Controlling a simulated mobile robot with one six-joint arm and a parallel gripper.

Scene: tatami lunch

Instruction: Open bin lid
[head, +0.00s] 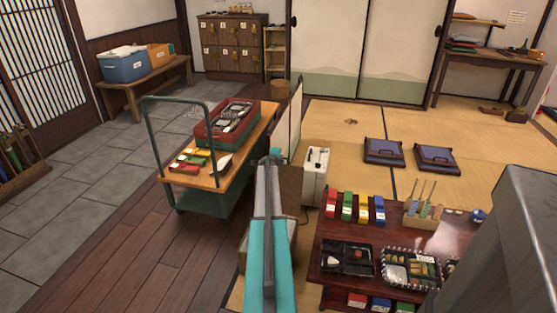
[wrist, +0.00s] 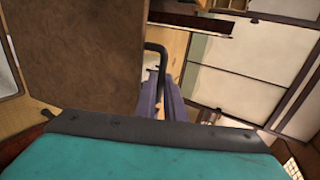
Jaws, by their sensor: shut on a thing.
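The bin lid (head: 291,187) is a brown panel that appears raised steeply, just right of my arm in the head view. Its brown face (wrist: 85,50) fills the upper left of the wrist view, with a thin black curved handle (wrist: 158,47) by its right edge. My gripper (wrist: 163,95) has purple fingers shut on this handle. In the head view, my gripper (head: 270,160) is at the far end of my teal arm, by the lid's upper left corner. The light-coloured bin (head: 287,240) stands below the lid, partly hidden behind my arm. Its inside is not visible.
A green trolley (head: 190,200) with a wooden top and a red crate (head: 215,128) stands close on the left. A white cabinet (head: 314,180) stands right of the lid. A low dark table (head: 335,225) with lunch items is at the front right. Tatami beyond is mostly clear.

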